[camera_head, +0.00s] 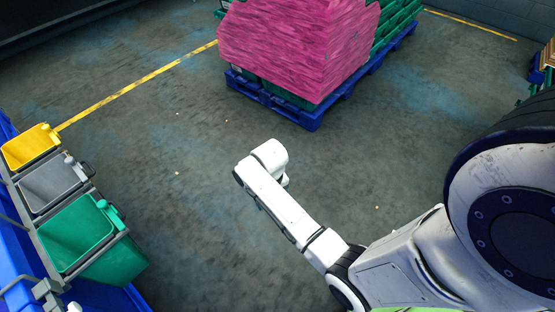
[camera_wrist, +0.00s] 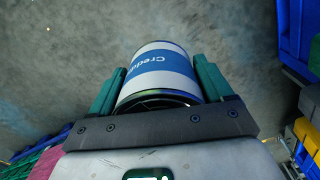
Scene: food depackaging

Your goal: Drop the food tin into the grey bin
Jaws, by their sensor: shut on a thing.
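The food tin (camera_wrist: 160,72) is a white cylinder with a blue band and white lettering. In the wrist view it sits between the two green fingers of my gripper (camera_wrist: 160,92), which is shut on it. The tin is held over bare floor. The grey bin (camera_head: 50,184) stands at the left in the head view, between a yellow and a green bin. My arm reaches over the floor to the right of the bins. In the head view the tin and the gripper's fingers cannot be made out.
The yellow bin (camera_head: 30,147) and green bin (camera_head: 80,236) flank the grey one in a rack. A blue pallet (camera_head: 312,118) carries a pink-wrapped load (camera_head: 295,45) at the back. The floor (camera_head: 190,190) between rack and arm is clear.

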